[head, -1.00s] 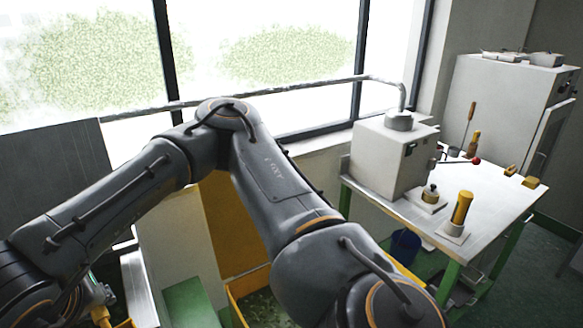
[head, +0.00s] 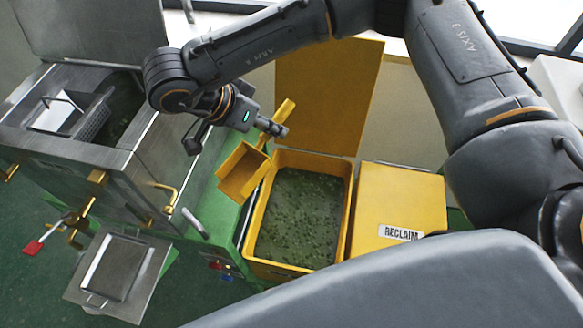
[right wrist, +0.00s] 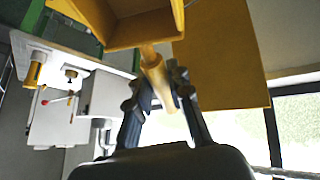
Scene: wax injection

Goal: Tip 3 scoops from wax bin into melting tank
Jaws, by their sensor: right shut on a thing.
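My right gripper (head: 270,126) is shut on the handle of a yellow scoop (head: 242,172). In the head view the scoop hangs above the gap between the tank and the wax bin, near the bin's left rim. In the right wrist view the fingers (right wrist: 165,90) close around the scoop's handle, and the scoop (right wrist: 130,25) is at the top. The yellow wax bin (head: 348,200) is open and holds dark green pellets (head: 300,215). The steel melting tank (head: 140,125) stands at the left with its lid up. My left gripper is out of view.
A closed yellow bin marked RECLAIM (head: 400,205) stands right of the wax bin. A steel tray (head: 115,268) juts out in front of the tank, near a red-handled valve (head: 35,246).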

